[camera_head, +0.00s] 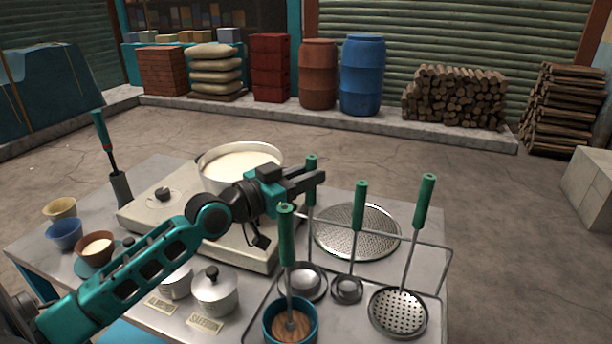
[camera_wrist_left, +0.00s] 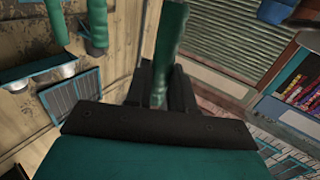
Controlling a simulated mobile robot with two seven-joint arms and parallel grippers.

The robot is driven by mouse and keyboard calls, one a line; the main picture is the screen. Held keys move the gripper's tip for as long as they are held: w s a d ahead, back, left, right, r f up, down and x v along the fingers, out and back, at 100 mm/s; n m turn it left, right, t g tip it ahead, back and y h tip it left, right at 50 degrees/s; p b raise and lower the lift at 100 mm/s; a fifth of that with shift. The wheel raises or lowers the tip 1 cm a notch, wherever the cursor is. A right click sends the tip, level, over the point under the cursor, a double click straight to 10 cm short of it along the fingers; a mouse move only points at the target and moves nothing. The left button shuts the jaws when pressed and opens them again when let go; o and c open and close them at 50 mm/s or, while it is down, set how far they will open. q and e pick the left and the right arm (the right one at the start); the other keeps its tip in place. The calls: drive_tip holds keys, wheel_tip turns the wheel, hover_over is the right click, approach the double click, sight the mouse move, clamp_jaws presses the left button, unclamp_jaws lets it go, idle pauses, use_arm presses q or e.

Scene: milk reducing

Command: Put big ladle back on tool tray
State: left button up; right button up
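The big ladle has a green handle (camera_head: 311,164) and a metal bowl (camera_head: 303,282). It stands nearly upright, with its bowl low over the left part of the tool tray (camera_head: 445,262); I cannot tell whether the bowl rests on it. My left gripper (camera_head: 316,181) is around the upper part of the ladle and looks shut on it. In the left wrist view the green handle (camera_wrist_left: 170,35) runs between the dark fingers (camera_wrist_left: 162,90). The fingers hide part of the handle. My right gripper is not in view.
A smaller ladle (camera_head: 347,289), a skimmer (camera_head: 398,314) and a teal cup (camera_head: 270,322) with a green-handled tool stand close by. A perforated round plate (camera_head: 372,232) lies behind. A pot of milk (camera_head: 240,163) sits on the stove (camera_head: 140,215). Lidded pots (camera_head: 214,293) stand to the left.

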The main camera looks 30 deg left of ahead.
use_arm(q)
drive_tip(key=o, duration=0.4)
drive_tip(key=shift+r, duration=0.1)
drive_tip(key=b+v, duration=0.3)
drive_tip(key=v, duration=0.9)
drive_tip(key=shift+r, duration=0.1)
idle(0.9)
